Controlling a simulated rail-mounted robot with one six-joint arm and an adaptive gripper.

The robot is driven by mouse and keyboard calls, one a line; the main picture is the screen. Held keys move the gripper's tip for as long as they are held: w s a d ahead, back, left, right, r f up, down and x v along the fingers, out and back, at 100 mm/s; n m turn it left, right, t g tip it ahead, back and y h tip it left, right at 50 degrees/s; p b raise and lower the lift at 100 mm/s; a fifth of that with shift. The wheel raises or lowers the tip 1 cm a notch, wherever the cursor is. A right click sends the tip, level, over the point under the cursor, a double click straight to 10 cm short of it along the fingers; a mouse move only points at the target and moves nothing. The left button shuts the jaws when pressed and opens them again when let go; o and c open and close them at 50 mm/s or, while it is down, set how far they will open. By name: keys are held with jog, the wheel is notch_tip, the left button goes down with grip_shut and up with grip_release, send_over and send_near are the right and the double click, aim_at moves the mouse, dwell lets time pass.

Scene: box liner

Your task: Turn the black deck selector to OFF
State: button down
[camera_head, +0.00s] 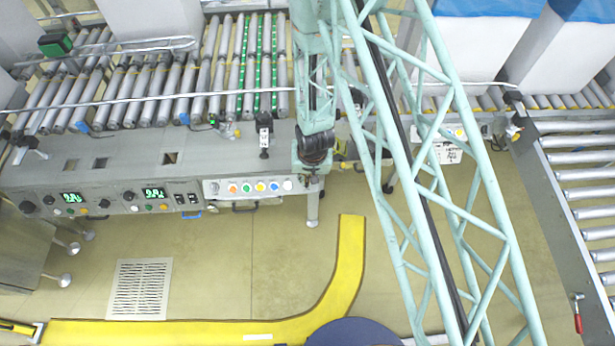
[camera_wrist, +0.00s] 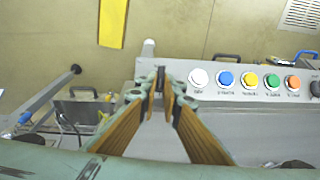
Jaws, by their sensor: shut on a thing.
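In the wrist view my gripper (camera_wrist: 160,92) has its two brown-padded fingers drawn together at the tips, over the end of the grey control panel (camera_wrist: 235,97). A small dark part, which I take for the black deck selector (camera_wrist: 160,78), shows between the tips, beside the white button (camera_wrist: 198,78). The fingers cover most of it, and its pointer and the OFF mark cannot be read. In the head view my gripper (camera_head: 308,176) is at the right end of the button row, and my wrist hides the selector there.
Blue, yellow, green and orange buttons (camera_wrist: 259,81) follow the white one, then a dark knob (camera_wrist: 315,88). Black handles (camera_head: 245,207) stick out below the panel. Roller conveyors (camera_head: 220,70) lie behind. The floor in front is open, with a yellow strip (camera_head: 345,260).

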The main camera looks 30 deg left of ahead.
jog(key=shift+s+d+f+n+p, duration=0.1)
jog(key=shift+s+f+n+p, duration=0.2)
jog(key=shift+p, duration=2.1)
jog(key=shift+h+p, duration=0.3)
jog(key=shift+p, duration=0.15)
jog(key=c, duration=2.8)
grip_release()
jog(key=shift+f, duration=0.1)
jog(key=shift+w+r, duration=0.2)
jog(key=shift+r, duration=0.05)
jog(key=shift+r, duration=0.2)
jog(key=shift+s+d+r, duration=0.15)
jog(key=shift+s+r, duration=0.1)
jog(key=shift+r, duration=1.65)
jog(key=shift+s+d+r, duration=0.15)
jog(key=shift+s+r, duration=0.15)
jog(key=shift+r, duration=1.55)
jog(key=shift+s+d+r, duration=0.15)
jog(key=shift+s+r, duration=0.1)
jog(key=shift+r, duration=1.65)
